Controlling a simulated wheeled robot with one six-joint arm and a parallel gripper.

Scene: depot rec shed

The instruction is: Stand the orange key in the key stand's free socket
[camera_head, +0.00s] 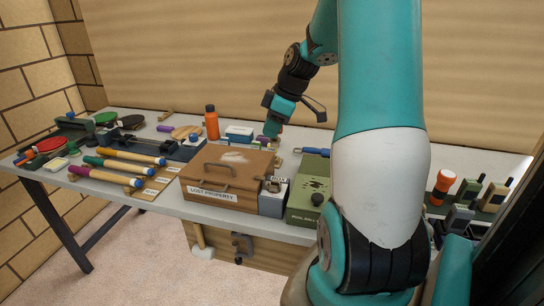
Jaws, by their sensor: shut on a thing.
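My gripper (274,127) is at the back of the table, pointing down behind the brown lost property box. It is shut on a small orange-brown thing, which looks like the orange key; little of it shows between the fingers. Small items, one of them purple (262,141), stand on the tabletop right below and beside the fingertips. The key stand and its free socket cannot be made out clearly there, as the gripper and the box partly hide that spot. I cannot tell whether the held thing touches anything below.
The lost property box (222,178), a grey box (273,202) and a green box (303,201) stand in front of my gripper. An orange bottle (212,122) and a blue-white box (239,133) are to its left. Thick markers (130,167) lie further left. My arm hides the table's right middle.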

